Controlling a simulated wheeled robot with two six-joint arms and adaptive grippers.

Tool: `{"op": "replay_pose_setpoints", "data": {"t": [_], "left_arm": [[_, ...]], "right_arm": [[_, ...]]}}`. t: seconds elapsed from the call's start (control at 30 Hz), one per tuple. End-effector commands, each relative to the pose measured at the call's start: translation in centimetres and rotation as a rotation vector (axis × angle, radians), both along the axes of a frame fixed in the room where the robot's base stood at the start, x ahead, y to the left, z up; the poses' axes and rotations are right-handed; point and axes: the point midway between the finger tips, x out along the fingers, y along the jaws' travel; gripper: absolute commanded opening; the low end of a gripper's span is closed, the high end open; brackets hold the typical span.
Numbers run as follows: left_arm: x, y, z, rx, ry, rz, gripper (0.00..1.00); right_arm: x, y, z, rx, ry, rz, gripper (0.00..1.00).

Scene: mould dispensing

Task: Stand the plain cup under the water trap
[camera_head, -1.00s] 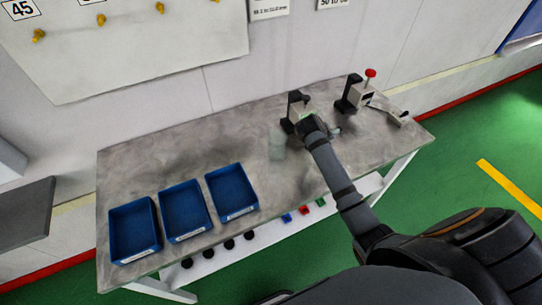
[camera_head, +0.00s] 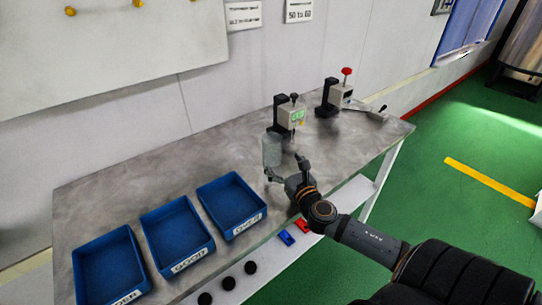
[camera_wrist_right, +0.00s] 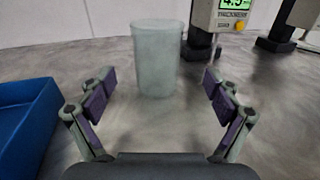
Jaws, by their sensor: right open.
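The plain cup (camera_head: 271,150) is a pale, see-through grey-green cylinder standing upright on the grey table. It also shows in the right wrist view (camera_wrist_right: 157,60), straight ahead between the finger lines. My right gripper (camera_head: 284,168) is open and empty, low over the table on the near side of the cup, its fingers pointing at it. In the right wrist view the cup stands just beyond the fingertips, with a gap on each side. I cannot identify a water trap in these frames. My left gripper is not in view.
A thickness gauge (camera_head: 291,117) with a green display stands close behind and right of the cup. A second device with a red knob (camera_head: 346,71) stands farther right. Blue trays (camera_head: 232,205) line the table's left. The table (camera_head: 225,150) left of the cup is clear.

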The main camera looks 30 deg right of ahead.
Motion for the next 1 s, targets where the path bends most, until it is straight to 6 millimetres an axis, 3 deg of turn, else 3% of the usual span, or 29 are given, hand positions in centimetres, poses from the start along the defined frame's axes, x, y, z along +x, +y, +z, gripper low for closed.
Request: {"op": "replay_pose_setpoints", "data": {"t": [0.1, 0.37, 0.63, 0.9, 1.0], "left_arm": [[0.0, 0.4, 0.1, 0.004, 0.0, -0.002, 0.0], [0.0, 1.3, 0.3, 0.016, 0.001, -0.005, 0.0], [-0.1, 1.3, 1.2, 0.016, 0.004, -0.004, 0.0], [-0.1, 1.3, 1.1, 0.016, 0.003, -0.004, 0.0], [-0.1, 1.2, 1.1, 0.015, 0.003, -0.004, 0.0]], "right_arm": [[1.7, -0.5, 0.0, 0.005, -0.002, -0.006, 0.9], [3.0, -0.6, 0.0, 0.004, -0.001, -0.005, 0.9], [7.2, -1.0, 0.0, 0.006, -0.001, -0.004, 0.9], [7.6, -1.1, -0.2, 0.003, 0.0, -0.003, 0.9], [7.6, -1.1, -0.2, 0.003, 0.0, -0.003, 0.77]]}}
